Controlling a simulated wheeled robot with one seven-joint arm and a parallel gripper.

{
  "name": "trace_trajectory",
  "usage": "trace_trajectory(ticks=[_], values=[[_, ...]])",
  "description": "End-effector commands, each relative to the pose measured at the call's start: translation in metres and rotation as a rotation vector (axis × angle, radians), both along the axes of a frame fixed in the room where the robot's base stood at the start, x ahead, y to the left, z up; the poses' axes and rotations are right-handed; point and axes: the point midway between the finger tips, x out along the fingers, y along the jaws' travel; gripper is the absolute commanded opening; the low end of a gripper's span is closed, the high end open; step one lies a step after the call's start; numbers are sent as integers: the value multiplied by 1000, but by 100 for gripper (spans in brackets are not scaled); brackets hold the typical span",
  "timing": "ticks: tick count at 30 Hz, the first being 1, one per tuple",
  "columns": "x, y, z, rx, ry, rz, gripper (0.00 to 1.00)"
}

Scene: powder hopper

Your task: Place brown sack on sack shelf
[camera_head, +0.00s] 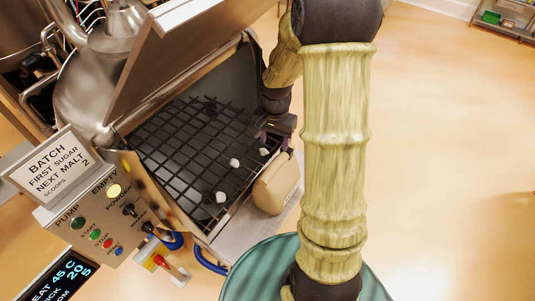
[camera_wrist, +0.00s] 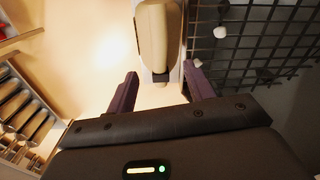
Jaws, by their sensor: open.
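The tan-brown sack (camera_head: 277,185) stands beside the right edge of the hopper's grate, at the metal shelf (camera_head: 235,238). Whether its whole base rests on the shelf is hard to tell. My gripper (camera_head: 276,138) is just above and behind the sack's top. In the wrist view my gripper (camera_wrist: 161,78) is open, with dark purple fingers spread apart. The sack (camera_wrist: 157,35) lies ahead, in line with the gap between the fingers, with a dark tab at its near end. No clear contact shows.
The hopper's black grate (camera_head: 185,140) holds several white lumps, and its raised metal lid (camera_head: 180,50) stands at the back. A control panel (camera_head: 105,225) and a batch sign (camera_head: 55,165) are at left. A green round top (camera_head: 255,275) is in front. Floor at right is clear.

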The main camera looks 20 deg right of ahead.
Motion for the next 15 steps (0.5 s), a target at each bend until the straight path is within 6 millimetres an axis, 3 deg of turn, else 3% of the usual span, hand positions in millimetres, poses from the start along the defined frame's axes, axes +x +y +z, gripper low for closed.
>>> trace_trajectory(ticks=[3,9,15], values=[[-26,28,25,-25,-46,209,53],[-79,67,54,-65,-128,576,53],[-112,83,64,-90,-179,785,53]])
